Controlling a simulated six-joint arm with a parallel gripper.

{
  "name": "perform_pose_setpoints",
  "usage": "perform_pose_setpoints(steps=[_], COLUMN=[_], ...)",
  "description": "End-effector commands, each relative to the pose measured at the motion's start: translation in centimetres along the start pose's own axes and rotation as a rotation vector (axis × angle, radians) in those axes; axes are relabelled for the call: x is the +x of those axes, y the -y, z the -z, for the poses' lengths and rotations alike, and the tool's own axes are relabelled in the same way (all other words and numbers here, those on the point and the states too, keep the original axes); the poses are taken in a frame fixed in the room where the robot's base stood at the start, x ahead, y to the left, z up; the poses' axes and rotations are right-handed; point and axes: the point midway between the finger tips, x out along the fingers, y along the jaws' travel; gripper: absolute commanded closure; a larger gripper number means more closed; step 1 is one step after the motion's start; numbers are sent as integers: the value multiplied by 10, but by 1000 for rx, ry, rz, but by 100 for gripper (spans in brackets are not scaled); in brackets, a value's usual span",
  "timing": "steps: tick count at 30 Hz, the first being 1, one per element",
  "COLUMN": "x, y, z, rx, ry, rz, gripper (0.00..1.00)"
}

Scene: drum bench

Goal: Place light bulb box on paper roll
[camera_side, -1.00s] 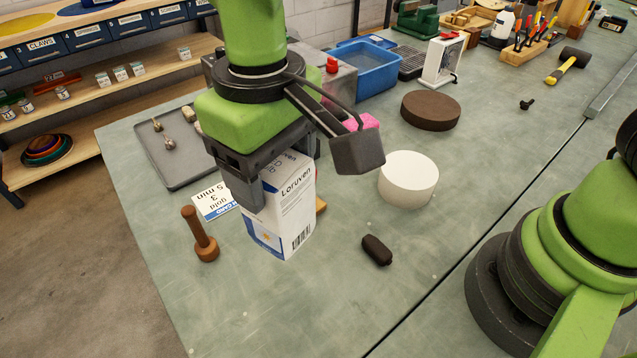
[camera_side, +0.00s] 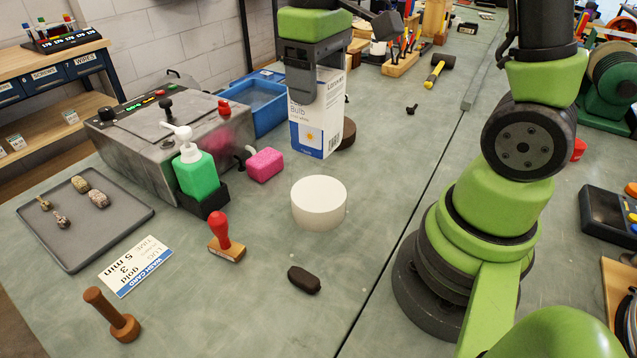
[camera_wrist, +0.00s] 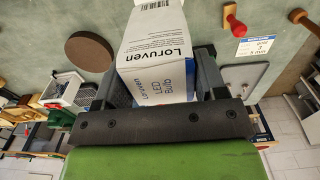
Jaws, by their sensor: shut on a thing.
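The light bulb box (camera_side: 318,130), white with a blue panel and the name Loruven, is held upright in the air in the side view. My gripper (camera_side: 316,80) is shut on its upper part. In the wrist view the box (camera_wrist: 155,45) sits between the two fingers of my gripper (camera_wrist: 158,80). The paper roll (camera_side: 318,203), a low white cylinder, stands on the bench. In the side view it shows below the box, with a visible gap between them. I cannot make out the roll in the wrist view.
A dark brown disc (camera_wrist: 90,48) lies on the bench, partly behind the box in the side view. A red-handled stamp (camera_side: 225,240), a pink block (camera_side: 265,164), a green bottle (camera_side: 197,175) and a small dark object (camera_side: 304,280) surround the roll. A blue bin (camera_side: 258,105) stands further back.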

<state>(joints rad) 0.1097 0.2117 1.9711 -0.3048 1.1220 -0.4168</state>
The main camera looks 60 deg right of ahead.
Motion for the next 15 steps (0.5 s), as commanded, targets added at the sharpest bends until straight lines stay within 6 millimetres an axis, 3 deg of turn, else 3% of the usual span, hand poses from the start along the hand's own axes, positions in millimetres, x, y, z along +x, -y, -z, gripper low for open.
perform_pose_setpoints(steps=[6,15], x=[37,73], y=[-2,-2], z=[-2,-3], rx=[2,4], ry=[9,8], rz=[1,1], gripper=[70,70])
